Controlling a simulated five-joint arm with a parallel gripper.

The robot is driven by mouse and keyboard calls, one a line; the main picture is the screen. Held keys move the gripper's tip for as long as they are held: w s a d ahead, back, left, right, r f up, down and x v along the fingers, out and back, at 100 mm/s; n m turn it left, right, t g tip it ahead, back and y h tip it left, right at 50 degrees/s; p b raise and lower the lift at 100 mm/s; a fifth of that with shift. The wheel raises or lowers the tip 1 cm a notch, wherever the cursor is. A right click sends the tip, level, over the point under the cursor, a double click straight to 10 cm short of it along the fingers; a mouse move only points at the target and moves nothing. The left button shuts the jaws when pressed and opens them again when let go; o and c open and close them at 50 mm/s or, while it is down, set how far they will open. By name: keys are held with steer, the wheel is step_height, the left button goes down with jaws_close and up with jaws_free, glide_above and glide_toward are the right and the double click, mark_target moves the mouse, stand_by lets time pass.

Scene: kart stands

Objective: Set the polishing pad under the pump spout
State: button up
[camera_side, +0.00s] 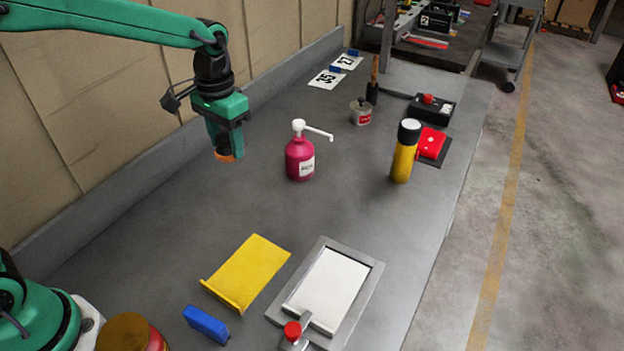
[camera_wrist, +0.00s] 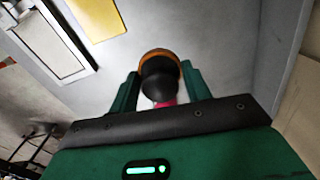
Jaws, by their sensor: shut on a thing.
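The polishing pad (camera_side: 226,157) is a small round piece with an orange rim and a dark top. My gripper (camera_side: 225,150) is shut on it and holds it above the bench, left of the pump bottle. In the wrist view the pad (camera_wrist: 160,54) sits between the two green fingers (camera_wrist: 158,88), its black knob towards me. The pump bottle (camera_side: 300,160) is magenta with a white label and stands upright. Its white spout (camera_side: 320,133) points right, over bare bench. A small pink patch shows behind the knob in the wrist view; I cannot tell what it is.
A yellow and black canister (camera_side: 404,152) stands right of the bottle, beside a red item (camera_side: 431,143). A small tin (camera_side: 361,112) is behind. A yellow sheet (camera_side: 250,270), blue block (camera_side: 206,325) and framed white panel (camera_side: 372,298) lie in front. The bench middle is clear.

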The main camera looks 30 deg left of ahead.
steer(key=d+f+m, duration=0.1)
steer(key=d+f, duration=0.1)
steer(key=d, duration=0.6)
steer(key=w+d+f+m, duration=0.1)
steer(key=d+f+m, duration=0.1)
steer(key=d, duration=0.5)
steer(key=shift+w+d+f, duration=0.25)
steer(key=shift+d+f, duration=0.1)
steer(key=shift+f, duration=0.3)
steer(key=shift+w+a, duration=0.1)
glide_above(290, 196)
step_height(290, 196, down, 7)
steer(key=shift+f, duration=2)
steer(key=shift+f, duration=0.1)
steer(key=o, duration=1.1)
steer(key=shift+c, duration=0.2)
